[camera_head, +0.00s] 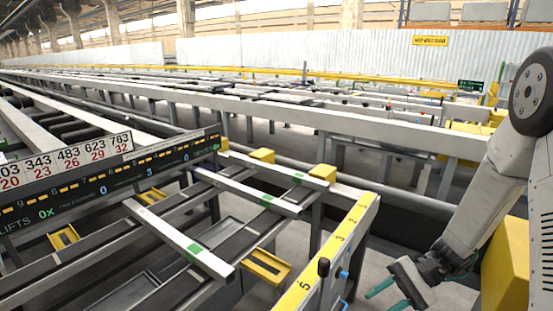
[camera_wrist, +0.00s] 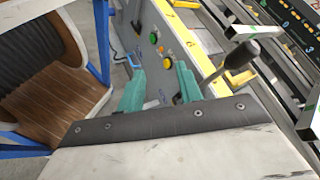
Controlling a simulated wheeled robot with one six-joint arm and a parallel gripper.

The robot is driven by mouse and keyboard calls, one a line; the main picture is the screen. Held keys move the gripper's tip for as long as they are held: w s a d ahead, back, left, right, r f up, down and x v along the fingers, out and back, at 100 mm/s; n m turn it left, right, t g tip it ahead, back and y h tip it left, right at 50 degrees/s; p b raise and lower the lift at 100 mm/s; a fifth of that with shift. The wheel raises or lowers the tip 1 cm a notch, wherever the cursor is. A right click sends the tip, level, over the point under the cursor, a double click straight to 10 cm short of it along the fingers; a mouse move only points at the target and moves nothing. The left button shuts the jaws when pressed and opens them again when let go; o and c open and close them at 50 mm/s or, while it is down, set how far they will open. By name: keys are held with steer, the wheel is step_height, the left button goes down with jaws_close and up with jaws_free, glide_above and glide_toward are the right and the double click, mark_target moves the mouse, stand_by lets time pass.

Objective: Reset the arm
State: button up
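My gripper (camera_head: 391,296) is at the lower right of the head view, at the end of my grey arm. Its two green fingers also show in the wrist view (camera_wrist: 158,88). They stand apart with nothing between them, so it is open and empty. Beyond the fingers is a grey control panel (camera_wrist: 150,50) with a yellow, numbered top edge. A black-knobbed lever (camera_wrist: 243,54) stands just right of the fingers; whether a finger touches it I cannot tell. In the head view the lever (camera_head: 323,268) is left of my gripper, clearly apart in the picture.
A green button (camera_wrist: 153,38) and a yellow button (camera_wrist: 167,63) sit on the panel. A blue-framed bin with a brown slatted inside (camera_wrist: 60,88) is at the left of the wrist view. Runout table rails (camera_head: 180,240) and a display board (camera_head: 110,180) fill the left of the head view.

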steer(key=s+d+r+n+t+h, duration=0.1)
steer(key=s+r+n+t+h, duration=0.1)
steer(key=s+r+h, duration=0.4)
steer(key=s+d+r+n+t+h, duration=0.1)
steer(key=s+r+n+t+h, duration=0.2)
steer(key=s+r, duration=0.8)
steer(key=shift+s+d+r+n+t+h, duration=0.25)
steer(key=shift+r+n+h, duration=1.05)
steer(key=shift+r+h, duration=1.05)
